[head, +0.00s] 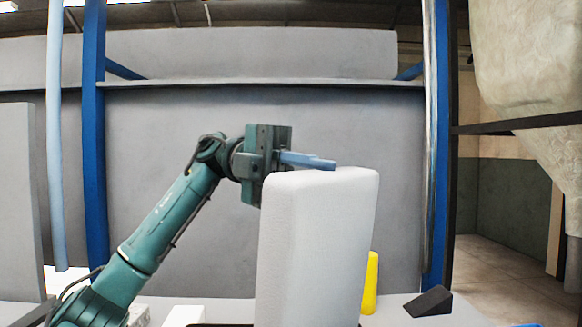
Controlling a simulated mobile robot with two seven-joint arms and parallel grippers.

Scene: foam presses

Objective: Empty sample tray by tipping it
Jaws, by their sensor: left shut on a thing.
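My left gripper (322,164) is at the end of the green arm coming in from the left, at mid-height. Its blue-grey fingers point right, at the top edge of a tall white block (312,245). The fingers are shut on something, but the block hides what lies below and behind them. I cannot tell whether they touch the block. No sample tray can be made out for certain; a dark edge (222,325) at the bottom is cut off by the frame. My right gripper is not in view.
A yellow upright thing (370,284) stands just right of the block, and a black wedge (429,301) lies farther right. A large grey slab (180,130) between blue posts (94,140) closes off the back. Open floor (500,270) shows at the right.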

